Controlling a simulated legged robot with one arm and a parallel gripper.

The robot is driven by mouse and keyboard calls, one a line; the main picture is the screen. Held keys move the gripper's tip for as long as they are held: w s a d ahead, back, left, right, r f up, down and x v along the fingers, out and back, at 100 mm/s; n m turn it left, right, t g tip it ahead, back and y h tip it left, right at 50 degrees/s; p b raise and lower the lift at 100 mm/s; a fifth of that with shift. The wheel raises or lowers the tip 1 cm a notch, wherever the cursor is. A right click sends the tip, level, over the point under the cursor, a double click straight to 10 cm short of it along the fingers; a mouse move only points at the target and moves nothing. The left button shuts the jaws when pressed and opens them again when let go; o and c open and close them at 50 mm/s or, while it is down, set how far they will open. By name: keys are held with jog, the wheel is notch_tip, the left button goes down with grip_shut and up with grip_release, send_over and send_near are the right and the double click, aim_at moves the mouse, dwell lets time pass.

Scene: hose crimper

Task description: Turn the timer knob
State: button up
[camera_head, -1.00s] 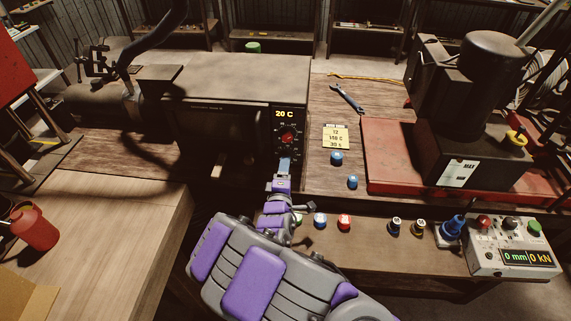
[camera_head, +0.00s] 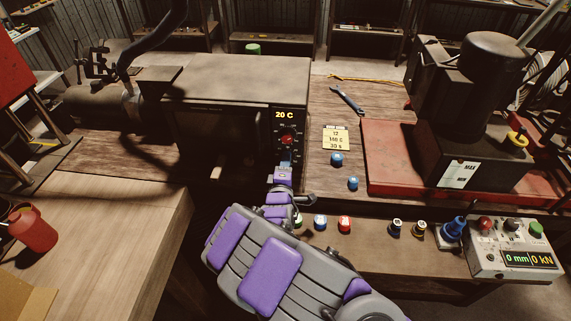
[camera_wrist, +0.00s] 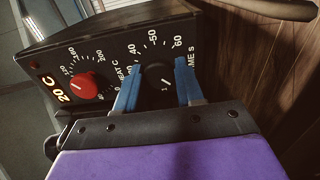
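The dark oven (camera_head: 235,75) stands on the bench, with its control panel (camera_wrist: 110,65) at its right front edge. In the head view my gripper (camera_head: 285,160) covers the lower panel and hides this knob. The red heat knob (camera_wrist: 82,86) is to its left in the wrist view.
The oven display (camera_head: 284,115) reads 20 C. A yellow note (camera_head: 336,138) and blue caps (camera_head: 337,159) lie right of the oven. Several small parts line the front bench by a control box (camera_head: 513,248). A red-based machine (camera_head: 400,160) stands at right.

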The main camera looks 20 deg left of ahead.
jog(key=shift+f, duration=0.1)
jog(key=c, duration=0.5)
jog(key=shift+m, duration=0.3)
